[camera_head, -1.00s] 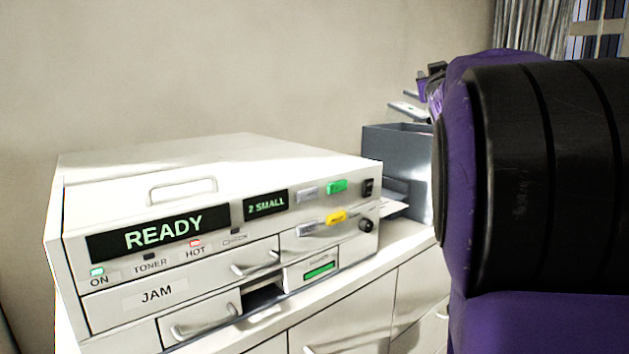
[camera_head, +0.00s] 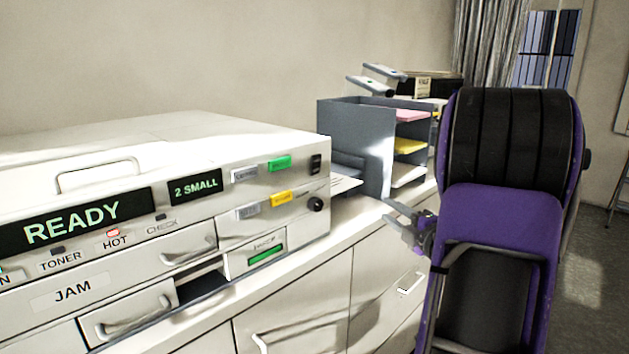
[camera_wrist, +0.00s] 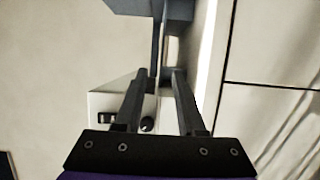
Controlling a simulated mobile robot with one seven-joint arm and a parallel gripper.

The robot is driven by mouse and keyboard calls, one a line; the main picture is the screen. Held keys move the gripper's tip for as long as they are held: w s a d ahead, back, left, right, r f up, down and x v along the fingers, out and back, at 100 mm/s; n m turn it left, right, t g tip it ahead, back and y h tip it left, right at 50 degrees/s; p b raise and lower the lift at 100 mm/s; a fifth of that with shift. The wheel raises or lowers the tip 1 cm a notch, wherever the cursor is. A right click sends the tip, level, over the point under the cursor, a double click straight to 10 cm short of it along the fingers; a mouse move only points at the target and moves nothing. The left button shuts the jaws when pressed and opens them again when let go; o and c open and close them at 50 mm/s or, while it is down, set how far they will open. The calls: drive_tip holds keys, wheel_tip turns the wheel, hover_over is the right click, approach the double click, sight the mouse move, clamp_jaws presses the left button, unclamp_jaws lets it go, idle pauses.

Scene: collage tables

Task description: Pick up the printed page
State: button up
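I cannot make out the page clearly in the wrist view.
A grey paper organiser (camera_head: 352,118) with pink, yellow and white sheets stands right of the printer, close to the page. Staplers (camera_head: 370,86) sit on top. The white counter (camera_head: 352,215) has a narrow clear strip along its front edge. The printer reads READY and 2 SMALL.

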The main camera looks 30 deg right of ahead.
approach(351, 187)
drive_tip(key=w, duration=0.4)
drive_tip(key=shift+w+d+f+p, duration=0.1)
drive_tip(key=shift+w+d+p, duration=0.15)
drive_tip(key=shift+d+p, duration=0.1)
drive_tip(key=shift+w+a, duration=0.1)
drive_tip(key=shift+w, duration=1.25)
drive_tip(key=shift+w+a, duration=0.15)
drive_tip(key=shift+w, duration=1.25)
clamp_jaws()
